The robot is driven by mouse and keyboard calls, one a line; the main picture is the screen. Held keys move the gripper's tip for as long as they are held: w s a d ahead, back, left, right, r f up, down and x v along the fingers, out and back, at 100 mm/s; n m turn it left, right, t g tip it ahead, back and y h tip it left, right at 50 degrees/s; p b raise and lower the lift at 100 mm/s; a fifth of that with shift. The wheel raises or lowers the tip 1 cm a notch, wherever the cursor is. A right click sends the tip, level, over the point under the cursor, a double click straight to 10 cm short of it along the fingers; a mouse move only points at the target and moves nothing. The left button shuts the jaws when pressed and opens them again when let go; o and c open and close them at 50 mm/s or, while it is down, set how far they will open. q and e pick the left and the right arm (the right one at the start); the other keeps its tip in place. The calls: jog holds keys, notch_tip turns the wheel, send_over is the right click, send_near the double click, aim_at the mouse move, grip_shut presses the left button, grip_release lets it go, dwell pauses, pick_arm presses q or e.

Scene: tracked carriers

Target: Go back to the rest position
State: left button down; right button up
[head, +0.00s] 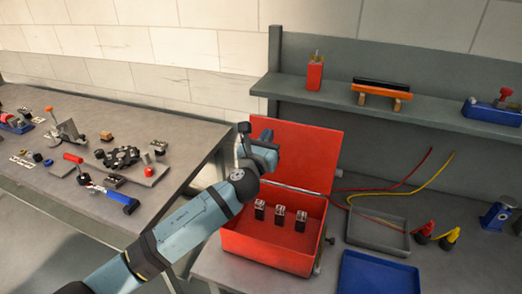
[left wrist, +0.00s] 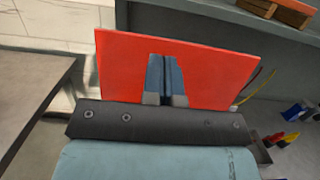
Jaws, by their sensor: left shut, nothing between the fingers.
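My left arm reaches in from the lower left in the head view. My left gripper (head: 266,137) is in front of the raised lid of an open red box (head: 267,260). In the left wrist view the two fingers of my left gripper (left wrist: 165,64) are together, with nothing between them, against the red lid (left wrist: 218,75) behind. I cannot tell whether they touch the lid. The box holds three small dark blocks with silvery tops (head: 280,214) standing in a row. My right gripper is in neither view.
A blue tray (head: 378,276) and a grey tray (head: 377,232) lie right of the box, with red and yellow cables behind. A grey shelf (head: 420,120) runs above. The left table (head: 165,130) carries several tools and parts. A gap separates the tables.

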pick_arm(q)
jog(key=s+a+f+n+g+y, duration=0.15)
jog(key=s+a+f+n, duration=0.25)
jog(key=s+f+n, duration=0.55)
jog(key=s+a+f+n+g, duration=0.3)
jog(key=s+a+f+n, duration=0.1)
jog(key=s+f+n, duration=0.5)
jog(key=s+a+f+n+g+p, duration=0.1)
jog(key=s+a+f+n, duration=0.4)
jog(key=s+n, duration=0.4)
jog(key=s+a+f+n+g+y+p, duration=0.1)
jog(key=s+a+f+n+g, duration=0.1)
jog(key=s+a+f+n, duration=0.3)
jog(key=s+f+n, duration=0.3)
jog(key=s+n, duration=0.1)
jog(key=s, duration=0.2)
jog(key=shift+a+f, duration=0.25)
jog(key=shift+y, duration=0.25)
